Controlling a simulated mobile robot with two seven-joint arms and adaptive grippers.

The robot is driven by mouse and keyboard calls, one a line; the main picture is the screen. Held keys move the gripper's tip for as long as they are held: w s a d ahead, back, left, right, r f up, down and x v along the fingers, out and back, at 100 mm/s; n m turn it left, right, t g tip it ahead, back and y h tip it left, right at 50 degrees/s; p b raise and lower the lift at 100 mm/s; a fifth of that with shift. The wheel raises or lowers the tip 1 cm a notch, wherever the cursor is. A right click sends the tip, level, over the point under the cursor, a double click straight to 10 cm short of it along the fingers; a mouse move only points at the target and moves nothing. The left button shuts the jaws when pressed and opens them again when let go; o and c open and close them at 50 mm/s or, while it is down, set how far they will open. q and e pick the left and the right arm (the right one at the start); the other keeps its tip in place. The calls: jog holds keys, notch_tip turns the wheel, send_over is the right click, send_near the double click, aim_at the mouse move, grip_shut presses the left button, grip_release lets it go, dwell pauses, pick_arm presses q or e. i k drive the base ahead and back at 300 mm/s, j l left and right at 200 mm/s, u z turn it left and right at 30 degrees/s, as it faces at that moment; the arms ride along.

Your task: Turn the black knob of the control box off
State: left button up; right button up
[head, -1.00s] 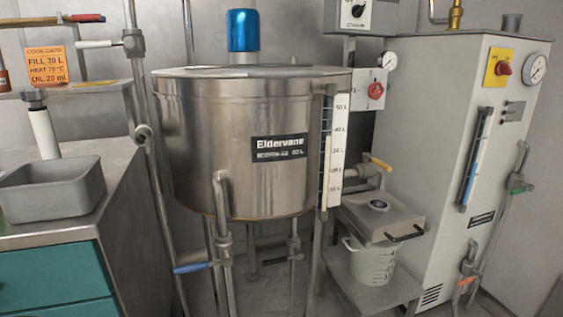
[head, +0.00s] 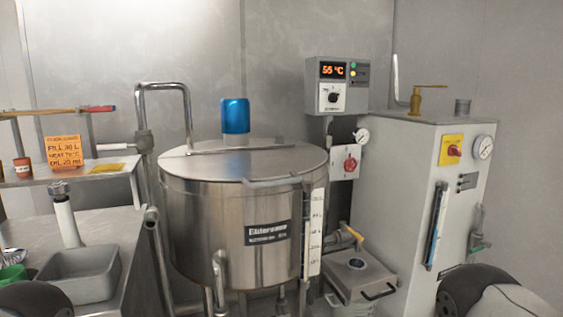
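The grey control box (head: 337,86) is mounted on the wall behind the steel tank, right of centre. Its black knob (head: 333,97) sits on a white dial plate below a lit orange display (head: 333,71) that seems to read 55 °C. The knob's pointer is too small to read surely. Green and yellow indicators (head: 352,70) are beside the display. Neither gripper is in view. Dark rounded parts of my arms show at the bottom left and bottom right corners, far from the box.
The lidded steel tank (head: 240,220) with a blue motor (head: 235,116) stands in front of the box's left side. A red rotary switch (head: 350,163) and a gauge (head: 361,135) are below the box. A white cabinet (head: 400,200) stands right. A bench (head: 110,225) is left.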

aim_at(333, 97)
jog(key=i+l, duration=0.15)
jog(key=l, duration=0.15)
jog(key=i+l, duration=0.1)
jog(key=l, duration=0.25)
jog(key=i+l, duration=0.15)
jog(key=l, duration=0.15)
jog(key=i+l, duration=0.1)
jog(key=l, duration=0.25)
jog(key=i+l, duration=0.15)
jog(key=l, duration=0.15)
